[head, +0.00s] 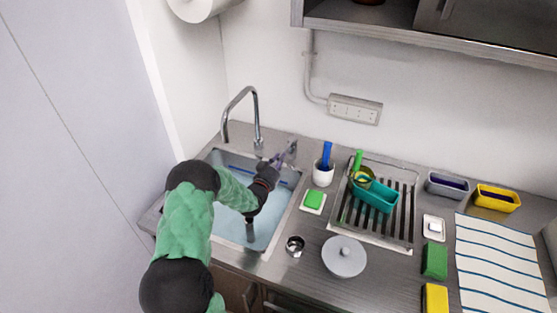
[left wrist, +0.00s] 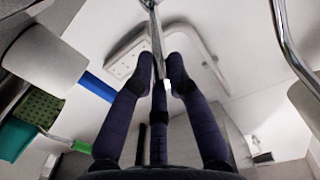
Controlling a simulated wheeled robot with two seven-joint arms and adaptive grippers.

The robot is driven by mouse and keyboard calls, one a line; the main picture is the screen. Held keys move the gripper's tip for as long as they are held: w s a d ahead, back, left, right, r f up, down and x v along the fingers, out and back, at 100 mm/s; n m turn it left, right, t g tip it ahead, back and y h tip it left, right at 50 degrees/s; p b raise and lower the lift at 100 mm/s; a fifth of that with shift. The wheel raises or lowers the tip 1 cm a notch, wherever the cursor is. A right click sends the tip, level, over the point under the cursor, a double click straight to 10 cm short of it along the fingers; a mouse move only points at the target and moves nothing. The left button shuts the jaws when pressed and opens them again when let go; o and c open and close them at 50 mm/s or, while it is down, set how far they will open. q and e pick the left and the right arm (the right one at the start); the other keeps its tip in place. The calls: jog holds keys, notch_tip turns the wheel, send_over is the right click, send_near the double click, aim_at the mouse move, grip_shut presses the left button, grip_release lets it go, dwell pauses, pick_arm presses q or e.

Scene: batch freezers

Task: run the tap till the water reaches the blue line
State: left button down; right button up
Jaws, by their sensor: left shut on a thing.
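The sink (head: 291,205) holds pale blue water (head: 270,222). Short pieces of the blue line (head: 286,183) show on its inner wall, close above the water; the exact gap is too small to tell. The tap (head: 254,103) arches over the sink's back; whether water runs from its spout is hard to tell. My left gripper (head: 279,160) reaches across the sink to the tap's lever (head: 292,146) at the back right. In the left wrist view its fingers (left wrist: 160,78) are closed around the slim metal lever (left wrist: 154,22). My right gripper is out of view.
A wall stands close on the left.

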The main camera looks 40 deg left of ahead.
pick_arm(q)
jog(key=w+d+r+n+g+y+b, duration=0.1)
jog(key=w+d+n+g+y+b, duration=0.2)
jog(key=y, duration=0.4)
jog(key=w+d+n, duration=0.1)
jog(key=d+n, duration=0.1)
jog(key=shift+d+r+g, duration=0.15)
jog(key=shift+d+g, duration=0.15)
jog(key=shift+g, duration=0.1)
jog(key=c, duration=1.3)
grip_release()
jog(key=shift+o, duration=0.2)
jog(key=v, duration=1.2)
jog(key=shift+f, duration=0.25)
jog(key=shift+s+d, duration=0.1)
jog(key=shift+d, duration=0.05)
